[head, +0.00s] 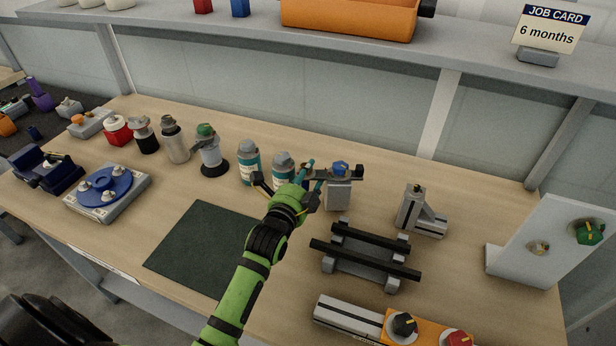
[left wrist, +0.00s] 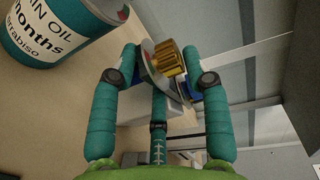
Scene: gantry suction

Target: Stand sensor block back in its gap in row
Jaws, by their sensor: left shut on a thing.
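My left gripper (head: 313,174) reaches over the table from the front, its teal fingers closed at a grey block with a blue top (head: 338,194), which I take as the sensor block. The block looks upright, near the right end of the back row. The fingers hide part of it, and I cannot tell whether its base touches the table. In the left wrist view, my gripper (left wrist: 160,54) has a gold ribbed knob (left wrist: 171,58) and grey and blue parts between its fingers. Two teal-labelled cans (head: 249,163) stand left of the block. My right gripper is not in view.
A grey stepped block (head: 420,214) stands right, with a black-railed stand (head: 362,262) in front. A dark mat (head: 203,248) lies bare. A shelf (head: 240,28) runs above the back.

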